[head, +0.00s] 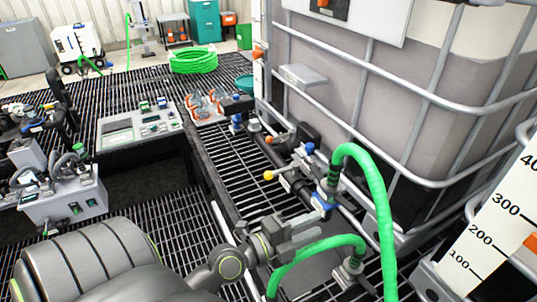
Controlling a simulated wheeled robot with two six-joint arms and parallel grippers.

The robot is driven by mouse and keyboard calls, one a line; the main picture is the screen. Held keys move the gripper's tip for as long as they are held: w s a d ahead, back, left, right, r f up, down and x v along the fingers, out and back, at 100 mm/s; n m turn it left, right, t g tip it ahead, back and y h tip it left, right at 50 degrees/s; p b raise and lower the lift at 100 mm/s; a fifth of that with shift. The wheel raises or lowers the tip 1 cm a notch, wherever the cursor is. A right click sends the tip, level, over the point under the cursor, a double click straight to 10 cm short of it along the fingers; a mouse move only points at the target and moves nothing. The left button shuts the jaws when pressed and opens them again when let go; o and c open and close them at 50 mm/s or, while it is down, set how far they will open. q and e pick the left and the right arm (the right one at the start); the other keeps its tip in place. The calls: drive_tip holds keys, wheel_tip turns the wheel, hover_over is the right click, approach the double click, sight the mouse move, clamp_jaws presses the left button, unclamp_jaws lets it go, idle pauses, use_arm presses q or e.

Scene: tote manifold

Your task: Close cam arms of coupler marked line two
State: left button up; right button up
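A green hose (377,185) arches down to a coupler with blue parts (323,201) on the pipe manifold (291,181) in front of the tote. A second green hose (318,246) runs to a grey coupler (349,271) nearer to me. I cannot read any line marking on either coupler, and their cam arms are too small to make out surely. My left gripper (305,232) is below and left of the blue coupler, apparently empty. Its finger gap is not clear. My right gripper is out of view.
The caged tote (345,95) stands right behind the manifold. Yellow (269,175), blue (310,148) and orange (277,140) handles stick out along it. A scale board (490,225) is at right.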

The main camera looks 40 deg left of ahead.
use_arm(q)
drive_tip(key=s+f+n+g+y, duration=0.1)
drive_tip(key=s+f+n+g, duration=0.1)
drive_tip(key=f, duration=0.3)
drive_tip(key=s+a+f+n+g+y, duration=0.1)
drive_tip(key=s+f+n+g, duration=0.2)
drive_tip(key=s+f+n, duration=0.1)
drive_tip(key=s+a+f+n+g+y, duration=0.1)
drive_tip(key=s+f+n+g, duration=0.2)
drive_tip(key=f, duration=0.3)
drive_tip(key=shift+a+n+y+b, duration=0.15)
drive_tip(key=shift+n+y+b, duration=0.2)
drive_tip(key=shift+n, duration=0.35)
drive_tip(key=shift+s+a+f+n+g, duration=0.25)
drive_tip(key=shift+s+f+n+g, duration=0.15)
drive_tip(key=shift+f+n, duration=0.2)
drive_tip(key=shift+r, duration=0.1)
